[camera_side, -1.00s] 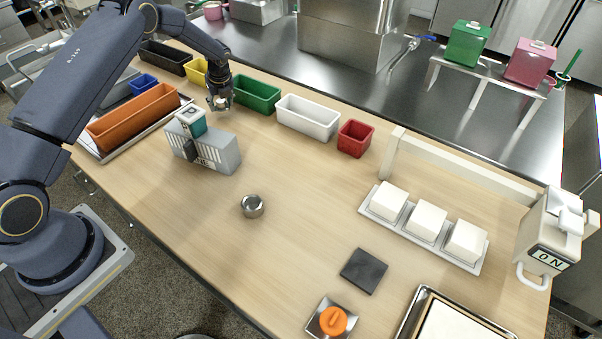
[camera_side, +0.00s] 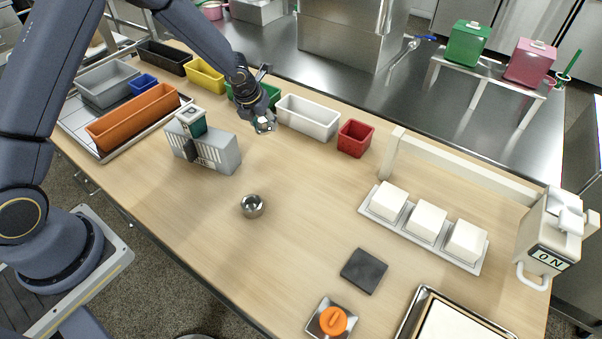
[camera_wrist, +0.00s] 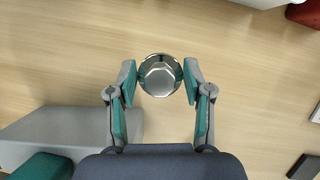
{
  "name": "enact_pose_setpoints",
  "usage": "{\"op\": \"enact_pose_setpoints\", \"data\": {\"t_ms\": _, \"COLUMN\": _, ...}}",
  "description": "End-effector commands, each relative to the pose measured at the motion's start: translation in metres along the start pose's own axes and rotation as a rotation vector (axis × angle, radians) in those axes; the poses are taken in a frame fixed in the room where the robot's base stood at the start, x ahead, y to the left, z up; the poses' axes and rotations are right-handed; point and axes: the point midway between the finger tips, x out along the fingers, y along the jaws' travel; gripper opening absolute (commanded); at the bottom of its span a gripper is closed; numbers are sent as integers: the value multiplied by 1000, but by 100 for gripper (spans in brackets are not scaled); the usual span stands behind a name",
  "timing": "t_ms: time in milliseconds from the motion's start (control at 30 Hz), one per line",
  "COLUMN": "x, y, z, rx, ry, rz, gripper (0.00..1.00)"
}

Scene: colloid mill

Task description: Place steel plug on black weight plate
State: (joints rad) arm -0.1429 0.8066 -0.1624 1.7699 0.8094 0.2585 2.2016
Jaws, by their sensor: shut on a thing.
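My gripper (camera_side: 264,126) hangs over the table in front of the green and white bins. In the wrist view my gripper (camera_wrist: 160,80) has its two fingers on either side of a round, shiny steel plug (camera_wrist: 160,77) with a six-sided top and is shut on it. In the side view the plug is small and mostly covered by the fingers. The black weight plate (camera_side: 363,271), a flat dark square, lies bare on the table at the lower right, well away from my gripper. Its corner shows at the wrist view's lower right (camera_wrist: 305,168).
Another shiny steel piece (camera_side: 252,206) stands on the table between my gripper and the front edge. A grey block (camera_side: 212,152) is to the left. A white bin (camera_side: 308,117), a red bin (camera_side: 356,138) and a tray with white blocks (camera_side: 378,215) line the back.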

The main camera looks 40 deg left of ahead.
Motion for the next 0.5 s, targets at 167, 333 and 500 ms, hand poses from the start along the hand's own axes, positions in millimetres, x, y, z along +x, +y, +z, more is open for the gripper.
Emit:
{"op": "enact_pose_setpoints", "data": {"t_ms": 167, "x": -36, "y": -91, "z": -54, "rx": 331, "ry": 0, "rz": -138, "gripper": 13}}
{"op": "enact_pose_setpoints", "data": {"t_ms": 333, "x": -79, "y": -159, "z": -117, "rx": 639, "ry": -2, "rz": -265, "gripper": 13}}
{"op": "enact_pose_setpoints", "data": {"t_ms": 500, "x": -129, "y": -207, "z": -190, "rx": 942, "ry": -1, "rz": -390, "gripper": 13}}
